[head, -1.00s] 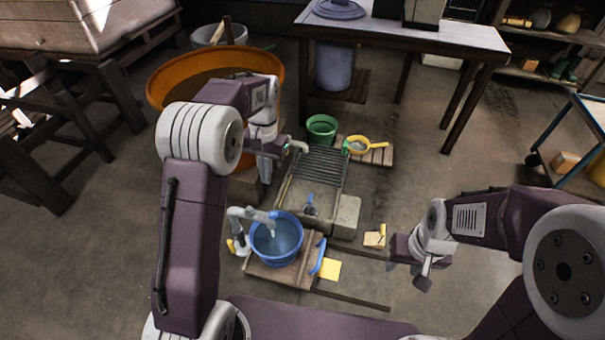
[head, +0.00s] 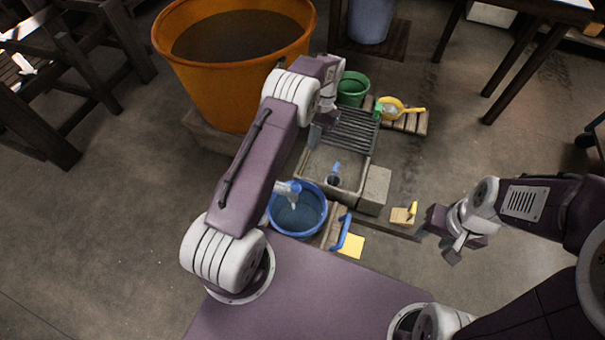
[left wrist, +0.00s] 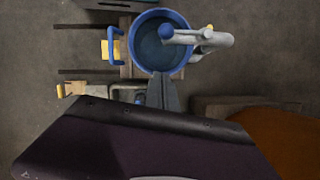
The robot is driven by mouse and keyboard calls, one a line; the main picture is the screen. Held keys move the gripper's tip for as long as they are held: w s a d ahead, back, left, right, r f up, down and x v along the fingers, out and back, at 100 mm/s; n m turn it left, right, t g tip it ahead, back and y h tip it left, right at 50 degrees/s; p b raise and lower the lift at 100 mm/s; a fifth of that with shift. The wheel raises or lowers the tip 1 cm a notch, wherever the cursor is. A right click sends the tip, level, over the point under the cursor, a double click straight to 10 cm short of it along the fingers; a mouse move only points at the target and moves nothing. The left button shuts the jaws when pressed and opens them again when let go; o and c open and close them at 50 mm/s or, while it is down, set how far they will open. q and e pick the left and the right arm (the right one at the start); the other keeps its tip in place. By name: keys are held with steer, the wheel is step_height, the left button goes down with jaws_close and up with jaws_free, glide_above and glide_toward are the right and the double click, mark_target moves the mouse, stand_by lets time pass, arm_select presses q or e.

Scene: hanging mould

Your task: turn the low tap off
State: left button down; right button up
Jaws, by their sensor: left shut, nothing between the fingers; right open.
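The low tap (head: 288,187) is a pale pipe with a blue end over a blue bucket (head: 325,216). A whitish streak hangs below its mouth. My left arm hides the rest of the pipe in the head view. In the left wrist view the tap's grey pipe (left wrist: 205,39) reaches over the bucket from the right, with a small yellow part beside it. My left gripper (head: 317,134) points down by the stone sink's left edge, beyond the bucket. Its fingers (left wrist: 162,92) are shut and empty, apart from the tap. My right gripper (head: 450,246) is open and empty at the right.
A big orange vat (head: 225,85) stands left of my left arm. The stone sink (head: 347,180) with a slatted rack, a green bucket (head: 353,88) and a yellow strainer (head: 392,106) are beyond. A yellow sponge (head: 351,245) lies near the bucket.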

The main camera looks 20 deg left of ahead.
mark_target(283, 184)
arm_select(q)
steer(key=s+f+b, duration=0.6)
steer(key=f, duration=0.4)
steer(key=shift+s+a, duration=0.4)
steer(key=shift+a, duration=0.05)
